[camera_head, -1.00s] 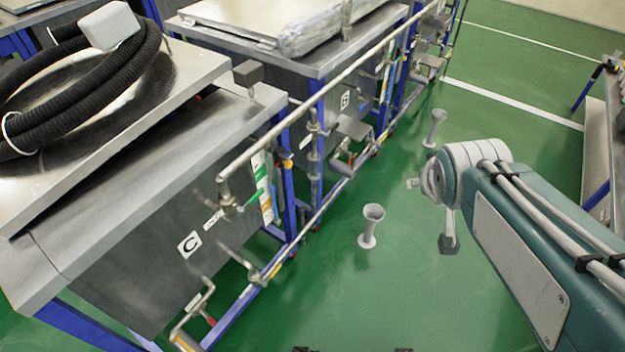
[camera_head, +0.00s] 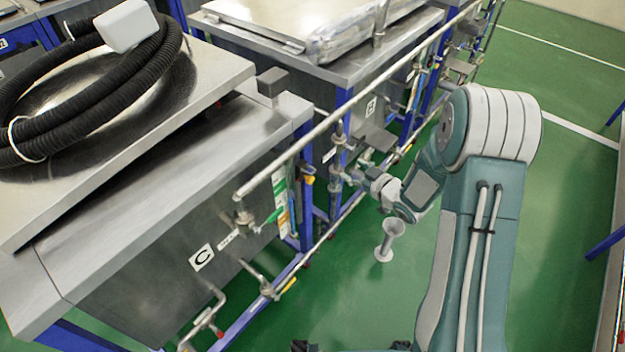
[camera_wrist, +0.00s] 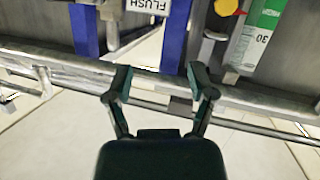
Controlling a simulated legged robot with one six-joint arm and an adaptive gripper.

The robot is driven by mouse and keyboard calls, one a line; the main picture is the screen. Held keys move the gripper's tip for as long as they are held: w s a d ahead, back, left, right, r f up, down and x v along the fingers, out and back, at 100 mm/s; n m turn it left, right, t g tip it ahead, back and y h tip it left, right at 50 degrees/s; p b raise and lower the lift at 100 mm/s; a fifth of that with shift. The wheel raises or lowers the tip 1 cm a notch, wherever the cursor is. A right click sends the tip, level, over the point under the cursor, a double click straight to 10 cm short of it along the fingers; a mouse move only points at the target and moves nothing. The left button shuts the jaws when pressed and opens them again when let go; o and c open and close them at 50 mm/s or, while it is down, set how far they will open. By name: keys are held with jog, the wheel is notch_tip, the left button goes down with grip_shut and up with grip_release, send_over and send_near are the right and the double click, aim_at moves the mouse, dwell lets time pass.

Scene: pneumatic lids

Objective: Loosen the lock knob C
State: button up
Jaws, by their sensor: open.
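Tank C (camera_head: 130,270) is the grey metal unit in the left of the head view, marked by a white C label (camera_head: 202,257). I cannot tell for sure which fitting is its lock knob. A dark grey block (camera_head: 272,84) sits at the far corner of its top. My gripper (camera_wrist: 158,76) is open and empty in the wrist view, with a metal rail (camera_wrist: 60,62) just beyond its fingertips. In the head view it is small, near the pipework between tanks C and B. A yellow and red knob (camera_wrist: 228,6) shows beyond the right finger, apart from it.
A long pipe rail (camera_head: 330,125) runs along the fronts of the tanks. Black hose (camera_head: 90,95) lies coiled on the near lid. A grey pedestal (camera_head: 388,240) stands on the green floor below my wrist. The floor to the right is mostly clear.

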aim_at(312, 180)
jog(key=s+a+f+y, duration=0.3)
jog(key=s+f+y, duration=0.2)
jog(key=f, duration=0.2)
jog(key=shift+n+g, duration=0.3)
jog(key=shift+g, duration=0.1)
jog(key=x, duration=1.1)
jog(key=shift+w+d+r, duration=0.15)
jog(key=shift+w, duration=0.05)
grip_shut()
